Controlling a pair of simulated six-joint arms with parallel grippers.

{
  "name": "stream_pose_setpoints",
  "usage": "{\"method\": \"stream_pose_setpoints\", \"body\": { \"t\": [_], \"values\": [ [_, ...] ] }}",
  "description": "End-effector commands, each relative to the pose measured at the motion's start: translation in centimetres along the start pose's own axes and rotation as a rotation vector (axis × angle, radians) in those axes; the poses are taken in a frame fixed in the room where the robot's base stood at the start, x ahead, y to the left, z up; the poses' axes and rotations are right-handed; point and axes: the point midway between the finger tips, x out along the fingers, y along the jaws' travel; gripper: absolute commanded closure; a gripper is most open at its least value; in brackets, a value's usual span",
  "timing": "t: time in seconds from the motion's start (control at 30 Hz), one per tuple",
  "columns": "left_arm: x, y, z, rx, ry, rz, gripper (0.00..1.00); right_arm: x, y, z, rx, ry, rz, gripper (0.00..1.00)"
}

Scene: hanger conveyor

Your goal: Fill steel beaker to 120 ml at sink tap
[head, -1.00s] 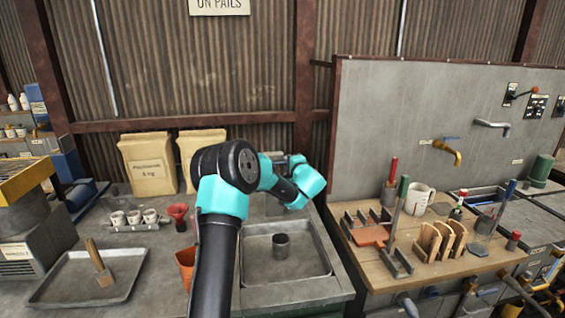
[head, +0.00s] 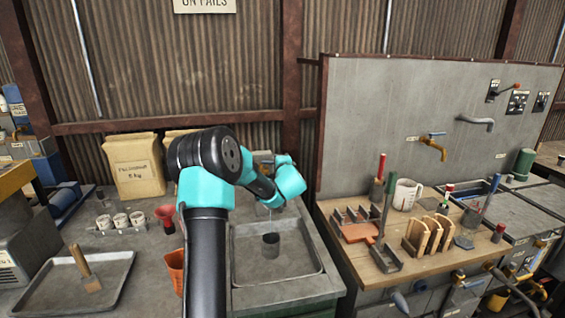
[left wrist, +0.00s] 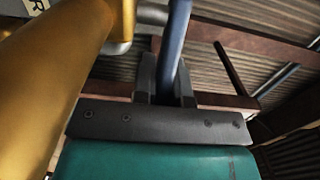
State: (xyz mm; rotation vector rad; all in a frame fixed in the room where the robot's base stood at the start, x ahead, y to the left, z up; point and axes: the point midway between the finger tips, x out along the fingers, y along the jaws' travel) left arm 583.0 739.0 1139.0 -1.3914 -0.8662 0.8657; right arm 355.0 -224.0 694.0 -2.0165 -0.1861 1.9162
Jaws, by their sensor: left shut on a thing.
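The steel beaker (head: 271,246) stands upright in the sink basin (head: 303,262). A thin pale streak, which looks like a water stream, runs down to its mouth. The level inside cannot be read. In the left wrist view, my left gripper (left wrist: 167,88) is shut on a blue lever (left wrist: 175,48), beside a brass tap body (left wrist: 60,75). In the head view my arm hides most of this tap and the fingers. My right gripper is not in view.
A tray with a scoop (head: 85,272), an orange cup (head: 176,270) and a red funnel (head: 166,216) are left of my arm. A wooden bench (head: 352,258) with racks and a white jug (head: 407,194) stands right of the sink. Another brass tap (head: 433,147) is on the grey panel.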

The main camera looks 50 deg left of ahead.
Motion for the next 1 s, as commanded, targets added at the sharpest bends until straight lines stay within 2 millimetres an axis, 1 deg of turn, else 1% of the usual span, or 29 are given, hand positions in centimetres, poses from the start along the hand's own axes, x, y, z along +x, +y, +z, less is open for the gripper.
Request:
{"method": "stream_pose_setpoints", "body": {
  "t": [0.07,0.1,0.33,0.6,0.73,0.87,1.0],
  "values": [
    [0.0,-0.1,0.0,0.000,-0.001,-0.001,1.00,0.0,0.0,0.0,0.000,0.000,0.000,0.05],
    [0.0,-0.1,0.0,0.000,-0.001,-0.001,0.84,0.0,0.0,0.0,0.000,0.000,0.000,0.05],
    [0.0,0.0,0.0,0.000,-0.001,0.000,0.62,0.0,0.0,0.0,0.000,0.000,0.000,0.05],
    [-0.1,0.0,0.0,0.000,0.000,0.001,0.62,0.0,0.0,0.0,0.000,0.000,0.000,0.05],
    [-0.7,0.0,-0.1,0.000,0.000,0.001,0.62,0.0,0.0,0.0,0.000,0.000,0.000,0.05],
    [-2.1,-0.1,-0.1,0.000,0.001,0.001,0.62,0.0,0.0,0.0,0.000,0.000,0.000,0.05],
    [-4.4,0.0,-0.1,0.001,0.001,0.002,0.62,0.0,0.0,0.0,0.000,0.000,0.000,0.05]
  ]
}}
